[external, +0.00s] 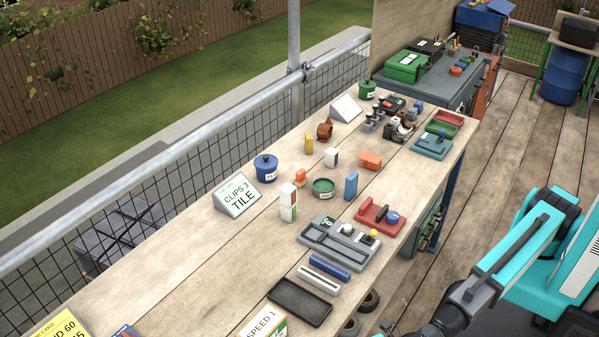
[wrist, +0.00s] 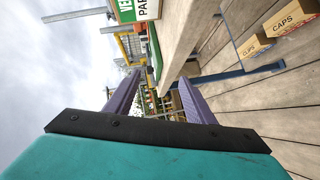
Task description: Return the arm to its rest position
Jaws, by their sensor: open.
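My teal arm (external: 520,245) reaches in from the lower right of the external view, low over the deck beside the workbench. Its outer end runs down to the bottom edge there, so the fingers cannot be made out clearly. In the wrist view my gripper (wrist: 159,79) shows two purple fingers spread apart with nothing between them. The jaws are open and empty. The workbench (external: 180,255) lies to the left of the arm, and the arm appears apart from the items on it.
A "CLIPS 3 TILE" sign (external: 238,195), a blue pot (external: 266,168), a grey tray (external: 340,240) and a black tray (external: 300,302) stand on the bench. Mesh railing (external: 200,185) runs behind it. Cardboard boxes (wrist: 290,18) show right in the wrist view. Deck planks (external: 510,140) are open.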

